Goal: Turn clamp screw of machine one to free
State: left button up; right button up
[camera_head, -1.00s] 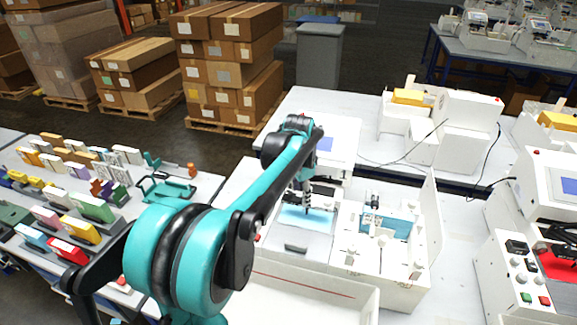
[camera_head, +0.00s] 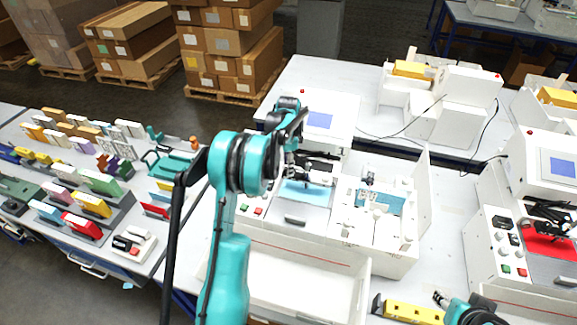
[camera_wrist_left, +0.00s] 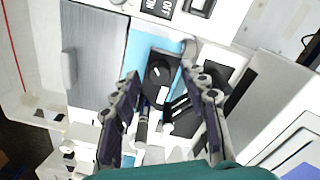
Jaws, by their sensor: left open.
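Machine one is the white plotter with a light blue bed (camera_head: 306,193) in the middle of the head view. My left gripper (camera_head: 300,166) is over this bed, with its fingers partly hidden. In the left wrist view, a black round clamp screw knob (camera_wrist_left: 159,72) sits on a black carriage over the light blue bed (camera_wrist_left: 141,46). My left gripper (camera_wrist_left: 160,76) is open there, its two dark fingers on either side of the knob in the picture. I cannot tell whether they touch it. A part of my right arm shows at the bottom right edge of the head view.
A white compartment box (camera_head: 340,232) joins the plotter's right side. An open white tray (camera_head: 290,285) lies in front. Another plotter with a red bed (camera_head: 545,243) stands at the right. A table with several coloured blocks (camera_head: 100,182) is at the left.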

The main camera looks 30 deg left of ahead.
pick_arm(q)
jog(key=shift+f, duration=0.4)
grip_shut()
